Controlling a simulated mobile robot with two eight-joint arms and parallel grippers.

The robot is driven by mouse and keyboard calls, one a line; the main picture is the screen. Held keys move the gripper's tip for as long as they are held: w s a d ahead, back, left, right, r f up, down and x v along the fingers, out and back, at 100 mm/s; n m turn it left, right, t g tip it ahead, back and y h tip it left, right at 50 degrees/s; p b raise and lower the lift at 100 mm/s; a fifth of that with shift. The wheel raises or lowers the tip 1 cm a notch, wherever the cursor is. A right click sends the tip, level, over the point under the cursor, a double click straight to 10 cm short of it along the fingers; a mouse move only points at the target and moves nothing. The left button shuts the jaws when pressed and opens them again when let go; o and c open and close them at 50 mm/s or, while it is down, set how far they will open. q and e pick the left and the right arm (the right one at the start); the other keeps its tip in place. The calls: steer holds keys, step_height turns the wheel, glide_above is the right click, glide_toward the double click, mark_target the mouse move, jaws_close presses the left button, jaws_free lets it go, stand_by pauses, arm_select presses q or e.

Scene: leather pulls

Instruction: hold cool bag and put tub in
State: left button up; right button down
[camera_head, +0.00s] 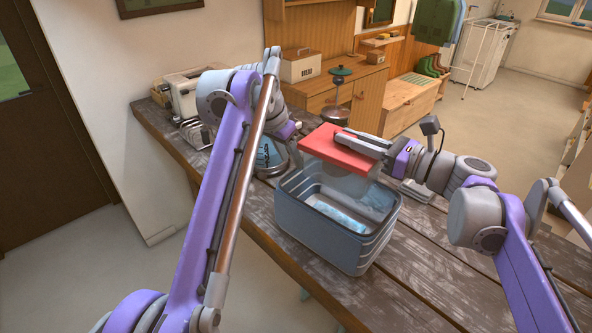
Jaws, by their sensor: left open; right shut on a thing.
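The cool bag (318,240) is a blue-grey open box standing on the wooden table, with its light inside showing. The tub (335,155) has a red lid and a pale translucent body. My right gripper (358,143) is shut on the tub at the lid and holds it over the far part of the bag's opening. The tub's lower part overlaps the far rim in view, so its exact depth is hard to tell. My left gripper (296,152) is open beside the bag's far left corner. I cannot tell whether its fingers straddle the rim.
Light-blue packs (340,217) lie inside the bag. A toaster-like appliance (190,88) and a metal rack (197,132) are at the table's far left. The table (440,270) is bare right of the bag.

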mark_target(300, 179)
arm_select(q)
steer(key=x, duration=1)
steer(key=shift+f, duration=0.25)
jaws_close()
stand_by(1.9)
